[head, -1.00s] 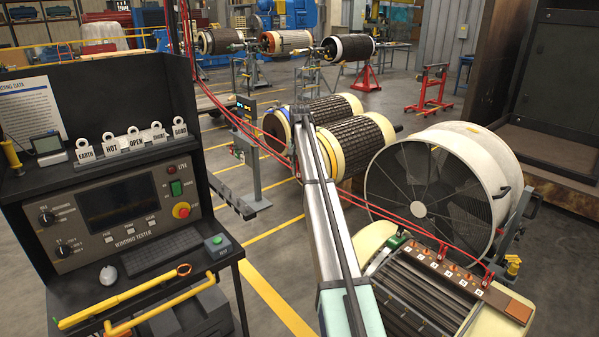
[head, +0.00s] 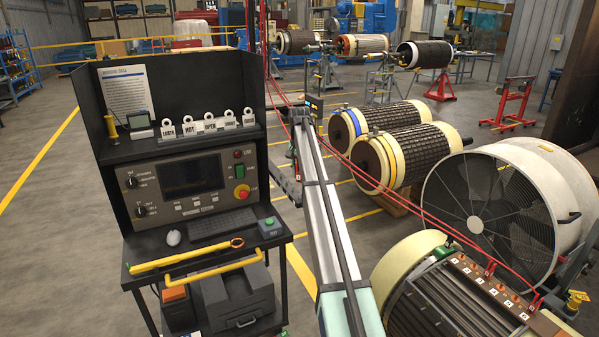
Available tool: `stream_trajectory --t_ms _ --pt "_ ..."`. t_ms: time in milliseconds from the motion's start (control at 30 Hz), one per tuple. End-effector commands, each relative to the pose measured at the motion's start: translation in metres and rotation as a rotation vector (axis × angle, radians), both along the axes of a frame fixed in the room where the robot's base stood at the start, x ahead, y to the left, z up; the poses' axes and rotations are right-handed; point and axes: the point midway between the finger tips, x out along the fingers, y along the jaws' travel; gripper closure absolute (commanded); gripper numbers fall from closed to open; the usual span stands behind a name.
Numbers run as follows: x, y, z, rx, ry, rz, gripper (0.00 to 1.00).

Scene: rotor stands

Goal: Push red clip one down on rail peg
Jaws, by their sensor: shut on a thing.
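The wooden peg rail (head: 474,275) lies along the top of the cream-ended rotor (head: 420,312) at the lower right. It carries several copper-coloured pegs and small white labels. One red clip (head: 490,268) is at the rail's middle, and another red clip (head: 537,300) is near its right end. Red leads run from them towards the upper left. At this size I cannot tell which is clip one or how far either sits down on a peg. My silver arm reaches away from the bottom centre. I cannot make out my gripper.
A black winding-tester console (head: 190,190) with label tags and yellow tools stands left of my arm. A large drum fan (head: 500,205) stands behind the rail. Two more rotors (head: 420,155) lie beyond my arm. Open floor (head: 45,240) is at the far left.

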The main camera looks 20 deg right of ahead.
Motion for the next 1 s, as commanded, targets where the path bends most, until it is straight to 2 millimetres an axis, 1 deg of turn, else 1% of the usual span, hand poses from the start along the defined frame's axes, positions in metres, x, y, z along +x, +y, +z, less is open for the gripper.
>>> stream_trajectory --t_ms 700,1000 --pt "0.0 0.0 -0.05 0.0 0.0 0.0 1.0" --pt "0.0 0.0 -0.064 -0.001 -0.001 0.001 1.0"
